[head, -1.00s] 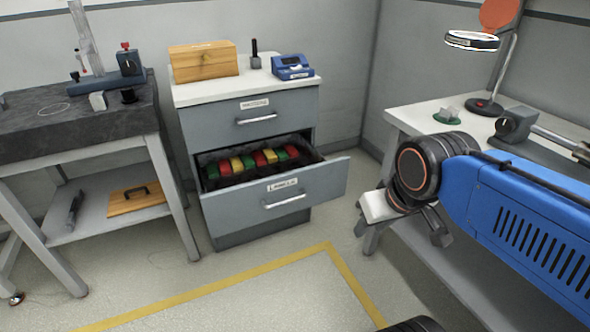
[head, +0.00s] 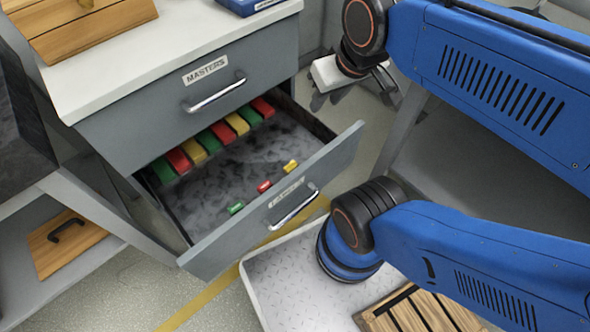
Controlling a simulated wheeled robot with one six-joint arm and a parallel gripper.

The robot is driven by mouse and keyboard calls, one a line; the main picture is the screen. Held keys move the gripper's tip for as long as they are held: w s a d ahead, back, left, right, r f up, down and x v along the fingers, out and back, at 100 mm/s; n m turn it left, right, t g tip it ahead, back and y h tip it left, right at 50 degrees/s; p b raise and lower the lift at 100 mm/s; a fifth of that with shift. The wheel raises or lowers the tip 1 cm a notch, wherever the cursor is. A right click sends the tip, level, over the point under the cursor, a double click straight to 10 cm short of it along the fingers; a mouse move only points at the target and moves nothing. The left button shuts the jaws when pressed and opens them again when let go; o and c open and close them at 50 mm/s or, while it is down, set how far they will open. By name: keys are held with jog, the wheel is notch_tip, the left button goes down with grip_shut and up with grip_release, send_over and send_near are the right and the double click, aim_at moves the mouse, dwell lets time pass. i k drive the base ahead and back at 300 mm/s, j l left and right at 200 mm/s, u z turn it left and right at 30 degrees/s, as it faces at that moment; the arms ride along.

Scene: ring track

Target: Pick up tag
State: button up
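Three small tags lie near the front wall of the open drawer (head: 199,233): a green tag (head: 236,208), a red tag (head: 264,186) and a yellow tag (head: 291,166). They lie apart from each other on the dark drawer floor. I cannot tell which one the task means. My gripper (head: 352,92) is at the upper middle of the head view, to the right of the drawer and away from the tags. Its dark fingers are spread apart, with nothing visible between them.
A row of larger red, yellow and green blocks (head: 208,142) lines the drawer's back. Above is a closed drawer labelled MASTERS (head: 205,71). A wooden box (head: 85,25) and a blue device (head: 250,4) stand on the cabinet top. A wooden board (head: 66,243) lies on the left bench's lower shelf.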

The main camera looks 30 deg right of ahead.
aim_at(290, 167)
jog(key=i, duration=0.1)
jog(key=k+j+z, duration=0.2)
jog(key=j+z, duration=0.2)
jog(key=k+j+z, duration=0.3)
jog(key=z, duration=0.15)
jog(key=k+j+z, duration=0.4)
jog(key=i+l, duration=0.1)
